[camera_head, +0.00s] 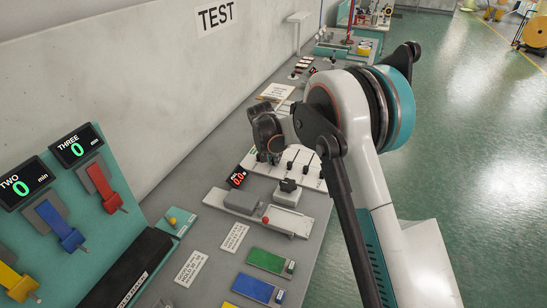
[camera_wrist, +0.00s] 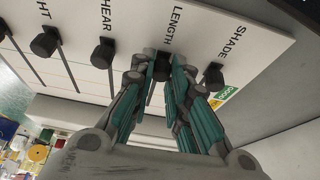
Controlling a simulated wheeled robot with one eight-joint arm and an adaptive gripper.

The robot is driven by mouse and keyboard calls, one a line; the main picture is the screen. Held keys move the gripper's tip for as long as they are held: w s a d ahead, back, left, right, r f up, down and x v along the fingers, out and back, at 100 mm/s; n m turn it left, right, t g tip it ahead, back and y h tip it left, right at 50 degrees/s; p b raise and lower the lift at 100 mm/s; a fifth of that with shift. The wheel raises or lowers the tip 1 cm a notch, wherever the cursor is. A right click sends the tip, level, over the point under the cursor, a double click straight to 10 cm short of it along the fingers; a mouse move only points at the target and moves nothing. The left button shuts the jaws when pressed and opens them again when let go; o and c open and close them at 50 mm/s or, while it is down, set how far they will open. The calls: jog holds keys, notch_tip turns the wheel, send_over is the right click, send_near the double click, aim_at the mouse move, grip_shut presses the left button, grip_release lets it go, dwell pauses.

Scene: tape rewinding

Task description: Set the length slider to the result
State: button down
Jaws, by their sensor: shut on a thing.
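The slider panel (camera_wrist: 240,42) is a white board with dark knobs on straight slots, and it fills the top of the wrist view. The black length slider knob (camera_wrist: 161,69) sits under the word LENGTH. My gripper (camera_wrist: 160,60) is shut on this knob, one finger on each side. The shade knob (camera_wrist: 214,76) is just right of my fingers, and the shear knob (camera_wrist: 104,54) is to the left. In the head view the panel (camera_head: 311,182) lies on the bench, partly behind my arm; the length knob cannot be made out there.
A small red-digit display (camera_head: 237,177) stands left of the panel. A grey device with a red knob (camera_head: 265,219) lies in front. Green (camera_head: 266,261) and blue (camera_head: 253,287) blocks, paper labels (camera_head: 234,237) and a teal panel with coloured levers (camera_head: 104,190) are nearer.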

jog(key=w+d, duration=0.1)
jog(key=w, duration=0.2)
jog(key=w+d, duration=0.1)
jog(key=w, duration=0.3)
jog(key=w+d, duration=0.2)
jog(key=w, duration=0.2)
jog(key=shift+w+r+p, duration=0.1)
jog(key=shift+w+p, duration=0.15)
jog(key=shift+p, duration=0.1)
jog(key=c, duration=1.5)
grip_release()
jog(key=shift+w+d, duration=0.1)
jog(key=v, duration=1.2)
